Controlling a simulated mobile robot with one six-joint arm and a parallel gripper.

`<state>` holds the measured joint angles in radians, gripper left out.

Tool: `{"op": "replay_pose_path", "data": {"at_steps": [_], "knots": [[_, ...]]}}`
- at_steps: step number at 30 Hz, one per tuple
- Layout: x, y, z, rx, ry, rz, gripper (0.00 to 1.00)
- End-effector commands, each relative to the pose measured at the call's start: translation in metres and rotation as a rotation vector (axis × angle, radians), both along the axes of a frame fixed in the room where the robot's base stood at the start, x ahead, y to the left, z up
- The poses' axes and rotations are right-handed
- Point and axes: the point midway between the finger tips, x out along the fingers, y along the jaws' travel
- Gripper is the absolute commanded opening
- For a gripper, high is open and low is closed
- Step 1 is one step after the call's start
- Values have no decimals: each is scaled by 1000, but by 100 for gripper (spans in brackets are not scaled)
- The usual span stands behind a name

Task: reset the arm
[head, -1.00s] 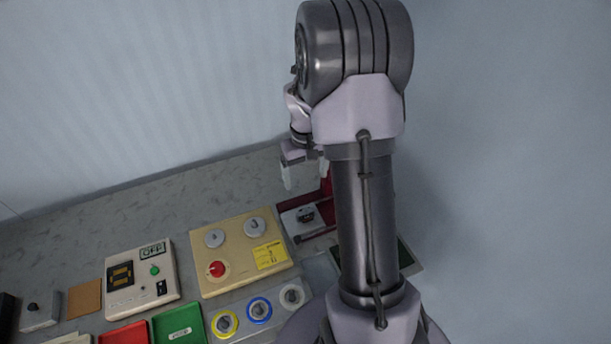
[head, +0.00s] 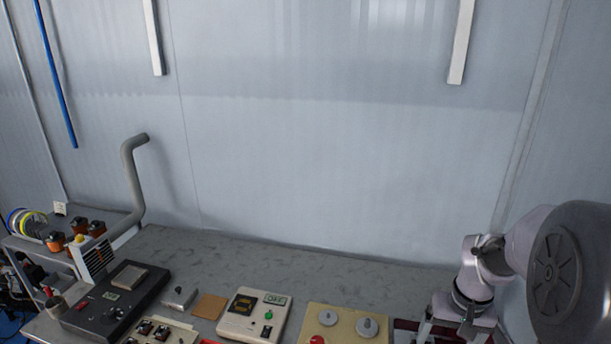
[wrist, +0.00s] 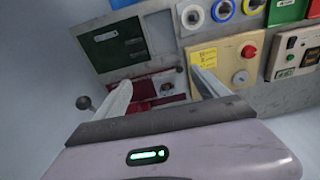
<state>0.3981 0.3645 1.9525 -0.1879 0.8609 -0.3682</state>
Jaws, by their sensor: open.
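My gripper (wrist: 161,80) is open and empty in the wrist view, with its two pale fingers spread apart. A red frame (wrist: 148,88) lies beyond the fingertips, with a small dark part on it. In the head view my arm is folded at the lower right. There, my gripper (head: 448,326) hangs over the right end of the bench, and its fingertips are cut off by the lower edge. The beige panel (head: 343,322) with two grey knobs is left of my gripper. It also shows in the wrist view (wrist: 226,64), near the right finger.
A white control box (head: 254,315) and a brown square pad (head: 209,307) stand on the bench. A black unit (head: 118,297) and a bent grey pipe (head: 133,185) are at the left. A dark green panel (wrist: 112,43) lies beyond the left finger.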

Motion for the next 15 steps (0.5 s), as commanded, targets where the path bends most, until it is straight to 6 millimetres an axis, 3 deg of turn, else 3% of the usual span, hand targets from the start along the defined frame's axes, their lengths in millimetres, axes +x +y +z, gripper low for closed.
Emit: {"op": "replay_pose_path", "data": {"at_steps": [8, 11, 15], "knots": [[-38, 80, 45, 23, -153, -34, 84], [-68, 117, 55, 53, -227, -48, 84], [-127, 169, 51, 127, -340, -65, 84]]}}
